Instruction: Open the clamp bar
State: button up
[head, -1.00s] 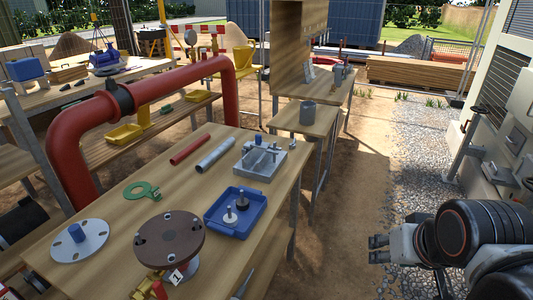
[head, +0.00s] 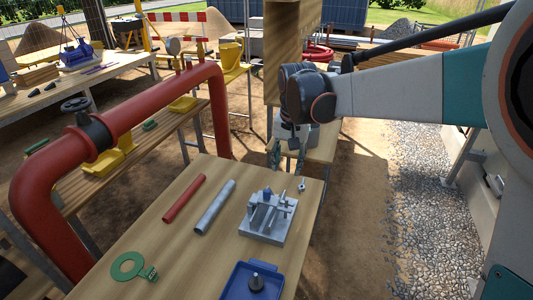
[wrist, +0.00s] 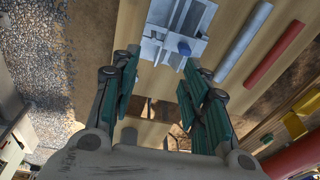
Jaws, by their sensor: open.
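The grey metal clamp fixture (head: 266,228) stands on the wooden workbench, with a bar across its top and a blue piece (head: 267,193) in it. It also shows at the top of the wrist view (wrist: 164,49), with the blue piece (wrist: 184,48) facing me. My gripper (head: 286,160) hangs with its fingers down beyond the far end of the bench, apart from the fixture. In the wrist view my gripper (wrist: 160,75) has its green-padded fingers spread, with nothing between them. The fixture lies ahead of the fingertips there, its upper part cut off by the frame.
A red rod (head: 184,198) and a grey rod (head: 215,207) lie left of the fixture. A large red pipe (head: 150,105) runs along the left. Gravel (head: 425,225) lies right of the bench.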

jog(key=g+p, duration=0.1)
jog(key=p, duration=0.2)
send_over(267, 190)
notch_tip(267, 190, down, 2)
jog(key=f, duration=0.1)
jog(key=shift+m+g, duration=0.3)
jog(key=shift+m, duration=0.1)
notch_tip(267, 190, down, 14)
jog(key=shift+r+b, duration=0.15)
jog(key=shift+b, duration=0.95)
grip_shut()
